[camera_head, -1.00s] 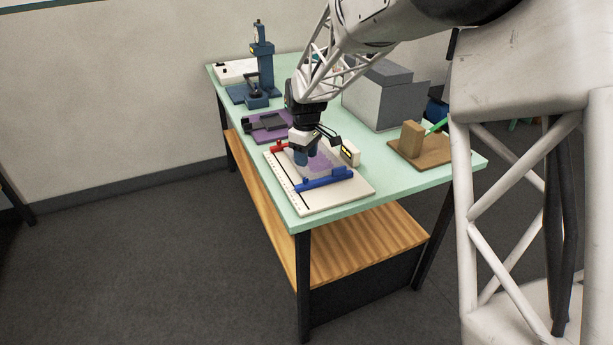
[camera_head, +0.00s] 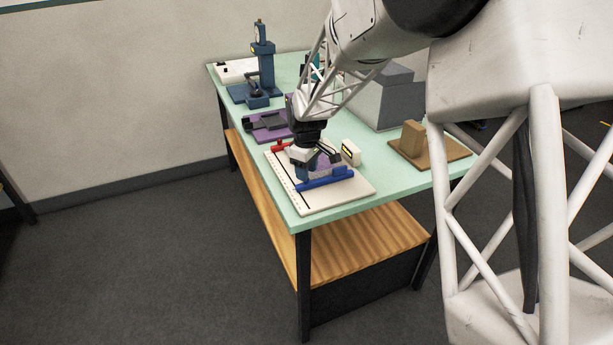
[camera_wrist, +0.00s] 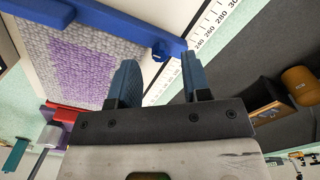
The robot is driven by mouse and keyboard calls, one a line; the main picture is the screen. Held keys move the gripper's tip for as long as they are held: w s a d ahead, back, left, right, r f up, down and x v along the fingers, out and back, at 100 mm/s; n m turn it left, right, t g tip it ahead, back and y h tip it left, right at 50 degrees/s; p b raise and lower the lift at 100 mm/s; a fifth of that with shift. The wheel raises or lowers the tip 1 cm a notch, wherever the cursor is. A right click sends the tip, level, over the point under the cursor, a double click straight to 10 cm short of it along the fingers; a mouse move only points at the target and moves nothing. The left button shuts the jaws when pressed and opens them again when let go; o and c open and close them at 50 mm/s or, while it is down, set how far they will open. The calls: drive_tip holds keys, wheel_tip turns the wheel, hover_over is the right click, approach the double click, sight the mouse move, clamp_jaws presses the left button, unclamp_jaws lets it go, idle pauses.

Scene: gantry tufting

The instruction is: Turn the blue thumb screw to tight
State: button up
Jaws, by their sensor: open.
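The blue clamp bar (camera_head: 328,179) lies across the front of a white ruled board (camera_head: 335,200). In the wrist view the bar (camera_wrist: 110,20) crosses the top, with a small blue thumb screw (camera_wrist: 160,50) near its end, by the ruler. My gripper (camera_wrist: 160,72) is open and empty. Its two blue-grey fingers point toward the bar, one to each side of the screw in the picture; I cannot tell whether they touch it. In the head view my gripper (camera_head: 304,174) is low over the board near the bar's left end, and hides the screw's surroundings.
A red clamp bar (camera_head: 283,146) lies at the board's back, with a grey and purple tufted patch (camera_wrist: 85,60) between the bars. A small cream box (camera_head: 350,152) stands on the right. Behind are a purple fixture (camera_head: 268,125), a blue stand (camera_head: 264,75) and a grey box.

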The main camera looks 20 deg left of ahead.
drive_tip(key=shift+f, duration=1.3)
clamp_jaws()
